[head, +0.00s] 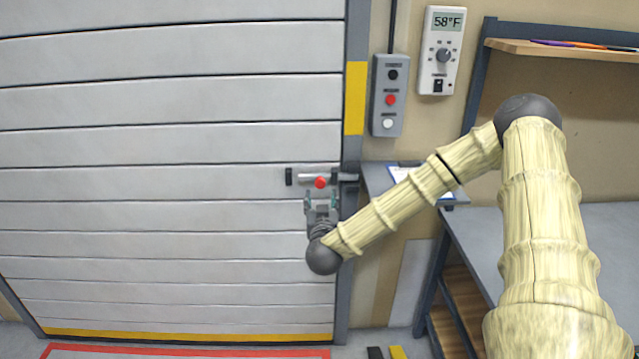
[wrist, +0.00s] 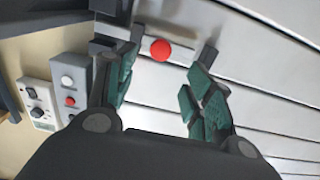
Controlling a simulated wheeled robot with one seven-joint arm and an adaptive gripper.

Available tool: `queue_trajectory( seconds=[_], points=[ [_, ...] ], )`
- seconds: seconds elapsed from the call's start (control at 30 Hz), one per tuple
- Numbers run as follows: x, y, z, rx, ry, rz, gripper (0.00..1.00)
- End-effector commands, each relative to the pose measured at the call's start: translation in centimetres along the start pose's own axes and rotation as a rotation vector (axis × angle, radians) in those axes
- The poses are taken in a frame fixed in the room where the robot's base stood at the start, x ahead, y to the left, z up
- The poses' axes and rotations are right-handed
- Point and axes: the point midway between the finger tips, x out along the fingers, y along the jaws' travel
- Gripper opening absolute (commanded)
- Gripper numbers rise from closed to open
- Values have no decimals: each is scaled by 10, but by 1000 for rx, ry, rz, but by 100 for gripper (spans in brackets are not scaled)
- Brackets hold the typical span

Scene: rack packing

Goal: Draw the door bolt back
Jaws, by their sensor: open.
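The door bolt (head: 308,177) is a light metal bar with a red knob (head: 320,183), held by dark brackets on the grey slatted door (head: 170,150). Its right end reaches toward the catch at the door frame. My gripper (head: 321,202) is open just below the knob. In the wrist view the red knob (wrist: 160,50) shows beyond and between the open green-padded fingers (wrist: 160,88). Nothing is between the fingers themselves, and I see no contact with the knob.
A control box (head: 387,96) with buttons and a thermostat (head: 440,50) hang on the wall right of the door. A small shelf with a clipboard (head: 408,170) and a grey workbench (head: 560,240) stand at the right. The door face left of the bolt is clear.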

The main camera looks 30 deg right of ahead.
Motion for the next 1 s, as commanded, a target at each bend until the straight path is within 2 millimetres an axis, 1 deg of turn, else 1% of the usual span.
queue_trajectory(
  seconds=[0.17,0.5,0.63,0.8,1.0],
  points=[
    [17,1,-1,-1,1,3,52],
    [72,0,-1,-1,0,1,52],
    [88,0,0,-1,-1,1,52],
    [102,0,0,0,0,0,52],
    [106,0,1,0,-1,-1,52]
  ],
)
